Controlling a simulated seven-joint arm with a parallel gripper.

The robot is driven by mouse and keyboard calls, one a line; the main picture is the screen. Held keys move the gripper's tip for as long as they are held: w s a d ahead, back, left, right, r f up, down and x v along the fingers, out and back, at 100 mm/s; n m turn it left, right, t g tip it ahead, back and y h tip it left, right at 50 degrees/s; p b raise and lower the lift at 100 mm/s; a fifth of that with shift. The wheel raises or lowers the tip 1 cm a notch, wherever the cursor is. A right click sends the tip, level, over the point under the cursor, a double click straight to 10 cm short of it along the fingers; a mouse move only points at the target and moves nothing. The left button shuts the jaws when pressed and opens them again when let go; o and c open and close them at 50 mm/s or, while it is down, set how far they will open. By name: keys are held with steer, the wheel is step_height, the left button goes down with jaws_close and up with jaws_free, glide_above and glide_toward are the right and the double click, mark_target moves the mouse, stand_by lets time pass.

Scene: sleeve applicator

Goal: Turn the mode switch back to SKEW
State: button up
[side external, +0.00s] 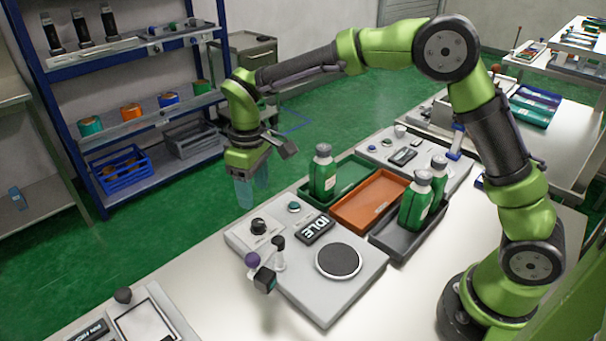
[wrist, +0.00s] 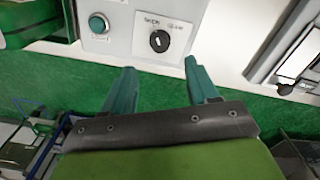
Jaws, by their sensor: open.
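The mode switch (side external: 258,226) is a black round knob on a pale plate at the far left corner of the grey applicator unit (side external: 290,283). In the wrist view the mode switch (wrist: 159,41) shows a short white pointer mark. Small lettering sits above it; the left word looks like SKEW, the other is too blurred to read. I cannot tell which label the pointer is set to. My gripper (side external: 253,190) hangs beyond the unit's far left edge, above floor, apart from the switch. In the wrist view my gripper (wrist: 160,67) is open and empty, its teal fingers spread below the knob.
A teal button (side external: 294,207), an IDLE display (side external: 315,229), a dark disc (side external: 338,260) and a purple-knobbed part (side external: 252,259) are on the unit. A green bottle (side external: 322,172) stands in a green tray behind. An orange tray (side external: 370,198) is beside it.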

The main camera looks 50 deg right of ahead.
step_height(320, 180, up, 8)
stand_by(0.5)
steer(key=s+d+r+m+t+y, duration=0.1)
steer(key=s+d+m+t, duration=0.2)
steer(key=s+d, duration=0.3)
steer(key=s+d+r+m+t+y, duration=0.1)
steer(key=s+d+m+t, duration=0.3)
steer(key=s, duration=1.2)
steer(key=shift+s+d+r+m, duration=0.15)
steer(key=shift+d+r+m, duration=0.65)
steer(key=shift+d, duration=0.05)
